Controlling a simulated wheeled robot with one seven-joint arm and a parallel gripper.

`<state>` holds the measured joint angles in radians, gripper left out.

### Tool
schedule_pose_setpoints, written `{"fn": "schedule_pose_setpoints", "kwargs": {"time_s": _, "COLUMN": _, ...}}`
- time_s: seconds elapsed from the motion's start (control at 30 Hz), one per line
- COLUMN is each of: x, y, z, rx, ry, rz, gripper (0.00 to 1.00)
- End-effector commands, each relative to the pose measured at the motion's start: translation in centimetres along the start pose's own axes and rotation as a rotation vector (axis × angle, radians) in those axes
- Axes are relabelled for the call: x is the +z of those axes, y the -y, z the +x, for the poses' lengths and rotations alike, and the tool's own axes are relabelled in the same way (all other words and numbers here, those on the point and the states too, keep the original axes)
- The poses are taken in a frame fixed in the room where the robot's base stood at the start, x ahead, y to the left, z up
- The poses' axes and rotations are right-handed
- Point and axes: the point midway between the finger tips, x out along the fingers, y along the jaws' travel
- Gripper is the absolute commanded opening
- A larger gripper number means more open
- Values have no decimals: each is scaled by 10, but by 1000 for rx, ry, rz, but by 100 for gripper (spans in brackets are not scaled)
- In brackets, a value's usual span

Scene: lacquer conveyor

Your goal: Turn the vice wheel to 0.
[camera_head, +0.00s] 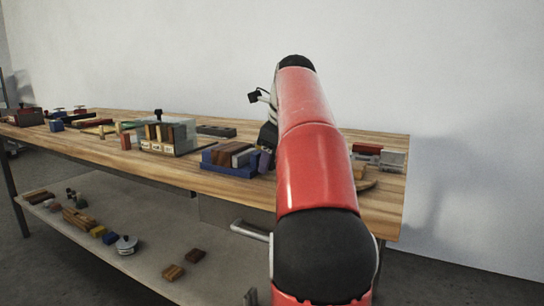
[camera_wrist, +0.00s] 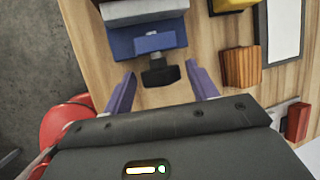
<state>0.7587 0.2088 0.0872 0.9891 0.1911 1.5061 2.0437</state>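The vice is a blue block-like body (camera_wrist: 150,40) with a pale grey jaw (camera_wrist: 145,10), at the top of the wrist view. In the head view the blue vice (camera_head: 213,164) sits near the table's front edge with brown and grey blocks in it. The vice wheel (camera_wrist: 160,72) is a dark knob on the vice's near side. Any number or mark on it cannot be read. My gripper (camera_wrist: 161,82) is open, its two purple fingers on either side of the wheel with visible gaps. In the head view my arm mostly hides the gripper.
A wooden block (camera_wrist: 241,68), a yellow piece (camera_wrist: 233,4) and a white panel (camera_wrist: 284,30) lie to the right in the wrist view. A clear box (camera_head: 168,150) stands left of the vice on the wooden table (camera_head: 100,143). A lower shelf (camera_head: 150,240) holds several small items.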

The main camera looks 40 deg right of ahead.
Motion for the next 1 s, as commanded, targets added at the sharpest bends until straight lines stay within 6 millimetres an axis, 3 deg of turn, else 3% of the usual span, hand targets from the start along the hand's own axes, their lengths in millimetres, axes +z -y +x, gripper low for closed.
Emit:
{"fn": "schedule_pose_setpoints", "kwargs": {"time_s": 0.03, "x": 0, "y": 0, "z": 0, "rx": 0, "ry": 0, "rz": 0, "gripper": 51}}
{"fn": "schedule_pose_setpoints", "kwargs": {"time_s": 0.3, "x": 0, "y": 0, "z": 0, "rx": 0, "ry": 0, "rz": -1, "gripper": 18}}
{"fn": "schedule_pose_setpoints", "kwargs": {"time_s": 0.6, "x": -2, "y": -9, "z": 8, "rx": -181, "ry": 3, "rz": -79, "gripper": 18}}
{"fn": "schedule_pose_setpoints", "kwargs": {"time_s": 1.0, "x": -1, "y": -8, "z": 2, "rx": -387, "ry": 1, "rz": -161, "gripper": 18}}
